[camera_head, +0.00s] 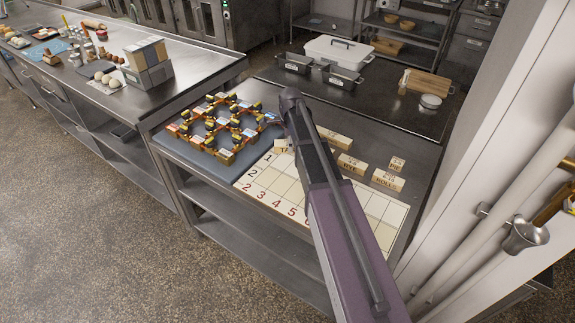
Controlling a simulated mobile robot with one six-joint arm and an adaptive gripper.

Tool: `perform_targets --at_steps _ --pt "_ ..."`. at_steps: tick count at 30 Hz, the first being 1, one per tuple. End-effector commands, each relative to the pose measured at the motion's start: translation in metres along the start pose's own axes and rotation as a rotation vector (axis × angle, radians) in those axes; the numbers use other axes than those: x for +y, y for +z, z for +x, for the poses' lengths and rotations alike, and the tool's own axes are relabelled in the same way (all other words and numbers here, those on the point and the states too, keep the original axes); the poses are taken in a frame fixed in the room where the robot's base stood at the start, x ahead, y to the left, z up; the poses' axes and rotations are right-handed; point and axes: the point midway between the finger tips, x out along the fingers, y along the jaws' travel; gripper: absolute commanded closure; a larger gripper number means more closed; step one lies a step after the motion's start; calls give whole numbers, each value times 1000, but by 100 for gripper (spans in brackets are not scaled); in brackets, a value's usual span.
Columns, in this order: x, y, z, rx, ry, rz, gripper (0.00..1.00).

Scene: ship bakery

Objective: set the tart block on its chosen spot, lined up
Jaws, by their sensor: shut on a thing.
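The tart block (282,146) is a pale wooden block at the far-left part of the numbered card. Only the letters "TA" show on it; the rest is behind my arm. My gripper (285,133) is at this block, shut on it, with its fingers mostly hidden by my arm. I cannot tell whether the block touches the card. The white and cream numbered card (257,189) is a grid with red numbers along its front and black numbers at its left. My arm covers its middle.
Other wooden blocks stand near the card: a rye block (353,163), a roll block (388,181), a pie block (397,163) and one behind (336,138). A rack of small coloured pieces (221,121) stands left. Dark tins (340,76) stand farther back.

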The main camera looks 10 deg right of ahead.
Motion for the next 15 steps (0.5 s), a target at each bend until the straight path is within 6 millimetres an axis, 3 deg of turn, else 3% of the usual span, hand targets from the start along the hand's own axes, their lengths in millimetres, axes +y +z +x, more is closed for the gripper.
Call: perform_targets --at_steps 8,15 --pt "29 1 7 0 0 93 95" --pt "86 0 20 0 1 310 95"
